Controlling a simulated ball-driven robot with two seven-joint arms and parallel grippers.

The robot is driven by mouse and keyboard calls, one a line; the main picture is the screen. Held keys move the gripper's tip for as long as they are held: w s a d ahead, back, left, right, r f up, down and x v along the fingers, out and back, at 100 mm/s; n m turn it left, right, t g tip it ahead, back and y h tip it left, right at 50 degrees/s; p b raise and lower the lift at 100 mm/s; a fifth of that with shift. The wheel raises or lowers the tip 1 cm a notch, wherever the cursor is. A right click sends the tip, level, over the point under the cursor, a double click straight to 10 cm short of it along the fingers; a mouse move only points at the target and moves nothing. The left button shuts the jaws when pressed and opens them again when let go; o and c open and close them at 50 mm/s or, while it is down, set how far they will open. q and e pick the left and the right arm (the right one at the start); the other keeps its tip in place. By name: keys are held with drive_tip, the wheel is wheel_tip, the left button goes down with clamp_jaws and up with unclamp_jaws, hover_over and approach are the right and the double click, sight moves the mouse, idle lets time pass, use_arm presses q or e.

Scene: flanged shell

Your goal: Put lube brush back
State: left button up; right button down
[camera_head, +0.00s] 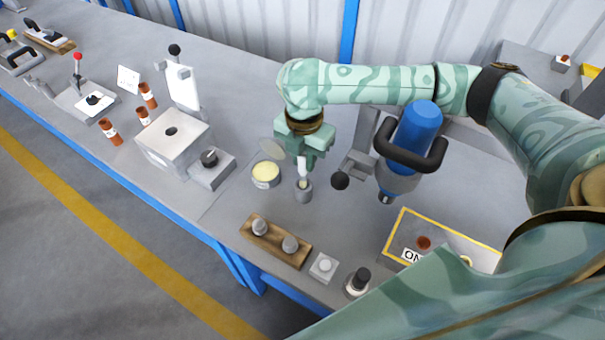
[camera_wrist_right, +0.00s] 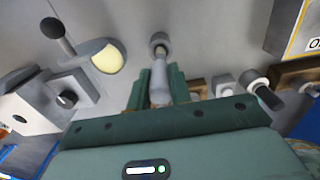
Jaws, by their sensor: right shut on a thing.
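My right gripper (camera_head: 303,158) is shut on the pale handle of the lube brush (camera_head: 302,169). In the right wrist view the brush (camera_wrist_right: 160,82) stands between the green fingers (camera_wrist_right: 158,90). Its far end points at the mouth of a small grey cup (camera_head: 304,190), which also shows in the wrist view (camera_wrist_right: 160,41). The brush's lower end is at the cup's mouth; I cannot tell how deep it sits. An open tin of pale yellow lube (camera_head: 265,176) stands just left of the cup, its lid (camera_head: 272,149) tilted up behind. My left gripper is not in view.
A blue-bodied tool (camera_head: 417,127) with a black handle stands right of the gripper, near a black ball knob (camera_head: 340,180). A wooden block with grey knobs (camera_head: 268,247) lies in front. A grey box fixture (camera_head: 172,143) stands left. Bare bench lies between the cup and wooden block.

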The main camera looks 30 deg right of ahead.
sight(304, 169)
wheel_tip(304, 169, down, 4)
drive_tip(key=shift+s+f+b, duration=0.1)
drive_tip(key=shift+f+b, duration=0.15)
drive_tip(key=shift+b, duration=0.8)
drive_tip(key=shift+r, duration=0.15)
drive_tip(key=c, duration=1.3)
unclamp_jaws()
drive_tip(key=shift+r, duration=0.25)
wheel_tip(304, 169, up, 12)
drive_tip(key=p, duration=0.6)
drive_tip(key=shift+f, duration=0.2)
